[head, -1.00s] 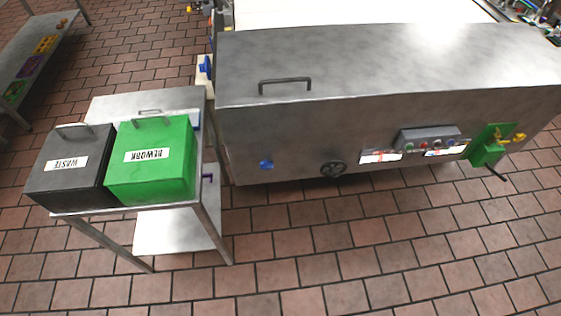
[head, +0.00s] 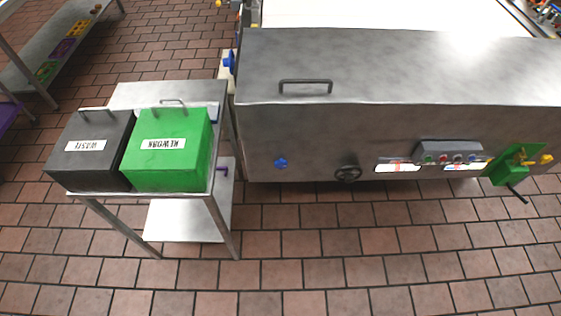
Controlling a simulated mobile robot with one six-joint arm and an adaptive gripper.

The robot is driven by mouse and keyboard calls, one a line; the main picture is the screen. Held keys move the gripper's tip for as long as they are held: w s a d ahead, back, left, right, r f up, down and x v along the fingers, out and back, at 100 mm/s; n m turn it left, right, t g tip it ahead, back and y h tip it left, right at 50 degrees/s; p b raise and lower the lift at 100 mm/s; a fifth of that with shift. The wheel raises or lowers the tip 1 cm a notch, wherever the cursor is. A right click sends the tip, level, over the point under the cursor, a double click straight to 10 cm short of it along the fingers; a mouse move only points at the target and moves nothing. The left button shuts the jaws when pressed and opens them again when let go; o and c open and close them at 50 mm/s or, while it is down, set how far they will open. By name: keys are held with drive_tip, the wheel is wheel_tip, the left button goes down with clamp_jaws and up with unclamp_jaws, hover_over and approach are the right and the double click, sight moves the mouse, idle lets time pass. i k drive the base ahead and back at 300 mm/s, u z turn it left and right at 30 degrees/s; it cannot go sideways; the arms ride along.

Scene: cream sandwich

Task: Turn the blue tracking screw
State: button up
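A small blue knob (head: 281,163) sits low on the front face of the steel machine, near its left end; it looks like the blue tracking screw. Another blue part (head: 229,62) shows on the machine's far left side, partly hidden; I cannot tell what it is. My gripper is not in view.
The steel machine (head: 400,75) has a black handwheel (head: 348,173), a button panel (head: 449,152) and a green bracket with a crank (head: 509,172). To its left, a steel table (head: 150,95) bears a black WASTE bin (head: 88,160) and a green REWORK bin (head: 168,163). The tiled floor (head: 390,260) in front is clear.

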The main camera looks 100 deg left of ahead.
sight(280, 164)
drive_tip(key=z, duration=0.1)
drive_tip(key=i, duration=1.05)
drive_tip(key=u, duration=2.9)
